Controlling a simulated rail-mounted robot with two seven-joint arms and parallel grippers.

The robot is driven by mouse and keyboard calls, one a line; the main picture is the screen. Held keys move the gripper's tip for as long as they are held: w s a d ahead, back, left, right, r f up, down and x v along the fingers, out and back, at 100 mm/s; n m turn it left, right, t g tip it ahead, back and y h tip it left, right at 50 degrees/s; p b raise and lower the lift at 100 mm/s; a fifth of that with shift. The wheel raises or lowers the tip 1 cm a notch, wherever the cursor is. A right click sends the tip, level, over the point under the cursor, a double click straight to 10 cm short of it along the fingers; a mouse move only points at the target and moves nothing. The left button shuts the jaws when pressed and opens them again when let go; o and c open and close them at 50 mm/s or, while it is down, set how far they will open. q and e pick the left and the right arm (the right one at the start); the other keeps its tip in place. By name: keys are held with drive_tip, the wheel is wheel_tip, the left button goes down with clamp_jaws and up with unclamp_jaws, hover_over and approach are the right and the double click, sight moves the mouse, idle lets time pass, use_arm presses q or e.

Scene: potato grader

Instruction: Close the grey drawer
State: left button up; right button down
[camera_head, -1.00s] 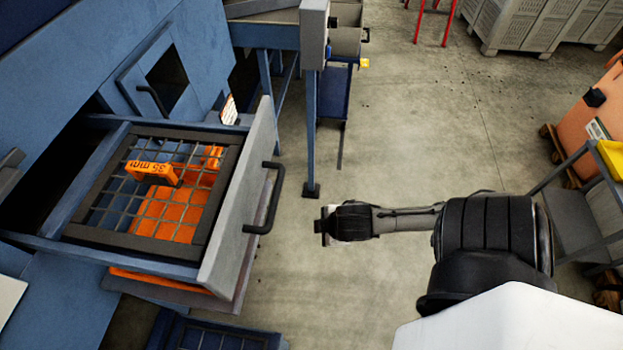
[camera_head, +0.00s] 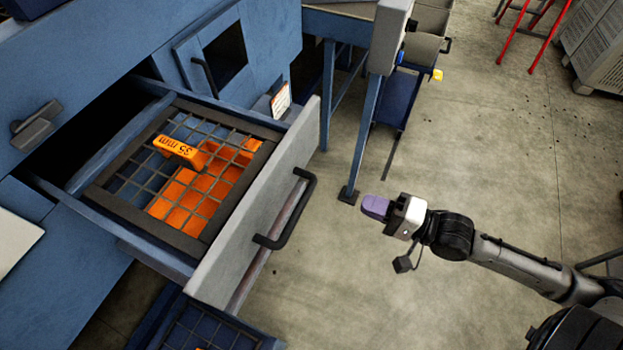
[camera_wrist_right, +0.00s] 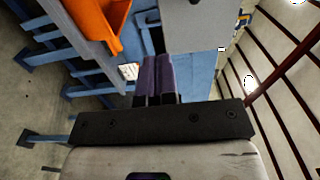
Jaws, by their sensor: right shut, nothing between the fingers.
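The grey drawer (camera_head: 258,213) stands pulled out of the blue machine in the head view. Its grey front carries a black bar handle (camera_head: 291,212). Inside it lies a dark-framed wire screen with an orange tag marked 35 mm (camera_head: 178,151). My right gripper (camera_head: 376,207) is to the right of the drawer front, apart from it, with its purple fingers pointing left. It is shut and empty; the purple fingers (camera_wrist_right: 157,76) lie together in the right wrist view. My left gripper is not in view.
A blue post (camera_head: 366,140) of the machine frame stands on the floor between the drawer and my right gripper's far side. A small cabinet door with a handle (camera_head: 209,78) is above the drawer. Red legs (camera_head: 540,32) and grey crates are at the back right. The concrete floor around my right arm is clear.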

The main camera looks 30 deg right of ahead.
sight(310, 182)
drive_tip(key=x, duration=1.3)
drive_tip(key=shift+w+a+p, duration=0.2)
drive_tip(key=shift+w+p, duration=0.1)
drive_tip(key=shift+w, duration=0.05)
